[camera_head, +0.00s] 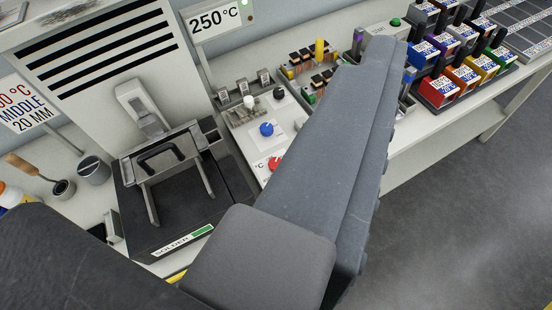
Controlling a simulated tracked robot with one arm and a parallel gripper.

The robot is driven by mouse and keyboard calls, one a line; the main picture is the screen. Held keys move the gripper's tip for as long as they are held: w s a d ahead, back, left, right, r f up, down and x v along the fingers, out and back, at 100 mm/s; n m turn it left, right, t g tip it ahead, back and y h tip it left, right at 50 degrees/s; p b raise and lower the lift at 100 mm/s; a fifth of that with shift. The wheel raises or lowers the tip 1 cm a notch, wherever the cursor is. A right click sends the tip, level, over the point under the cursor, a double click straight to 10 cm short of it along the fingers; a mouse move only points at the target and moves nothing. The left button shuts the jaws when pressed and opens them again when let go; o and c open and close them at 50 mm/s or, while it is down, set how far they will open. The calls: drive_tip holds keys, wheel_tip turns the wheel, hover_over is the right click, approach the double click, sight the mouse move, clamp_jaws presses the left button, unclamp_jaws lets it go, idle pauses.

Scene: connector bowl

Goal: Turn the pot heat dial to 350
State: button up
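A white control panel (282,118) lies right of the solder pot, partly covered by my arm. A red dial (275,163) with a "°C" mark beside it sits at the panel's near end. Its scale and pointer setting are too hidden and small to read. The black solder pot (165,234) has a "SOLDER" label and a metal frame with a black handle on top. My large grey arm crosses the picture right of the dials. My gripper's fingers are not in view.
A "250°C" sign (214,19) stands behind the panel. A left sign (27,103) reads "MIDDLE 20 MM", with its temperature partly cut off. Coloured labelled boxes (439,90) stand in rows at the right. A dark cup (93,170) and a brush are at left.

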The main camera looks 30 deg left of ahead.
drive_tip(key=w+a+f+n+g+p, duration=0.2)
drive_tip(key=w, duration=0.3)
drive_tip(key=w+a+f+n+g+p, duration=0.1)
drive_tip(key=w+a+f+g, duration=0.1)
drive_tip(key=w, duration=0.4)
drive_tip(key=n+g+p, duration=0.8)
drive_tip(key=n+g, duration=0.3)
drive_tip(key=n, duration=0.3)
hover_over(275, 160)
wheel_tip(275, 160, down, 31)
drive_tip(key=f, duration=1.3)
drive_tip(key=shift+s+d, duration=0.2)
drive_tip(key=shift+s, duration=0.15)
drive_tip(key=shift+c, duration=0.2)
